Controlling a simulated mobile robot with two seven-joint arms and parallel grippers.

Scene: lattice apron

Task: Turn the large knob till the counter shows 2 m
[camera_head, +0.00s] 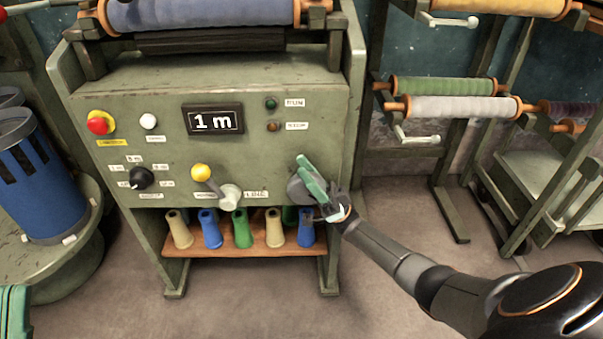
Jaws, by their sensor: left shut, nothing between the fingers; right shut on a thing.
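The counter (213,120) on the green machine panel reads "1 m". A large dark grey knob (296,189) sits at the panel's lower right, partly hidden by my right gripper. My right gripper (312,182), with green fingers, is shut on this knob; its arm comes in from the lower right. Part of my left gripper (14,312) shows as a green piece at the bottom left edge. It is shut and empty, apart from the panel, and mostly cut off by the frame.
A black selector (142,178), a yellow-ball lever (201,173), a grey round control (230,196) and a red button (100,123) are on the panel. Several cones (242,229) stand on a wooden shelf (256,246) below. Blue bin (40,185) left; roll racks (445,85) right.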

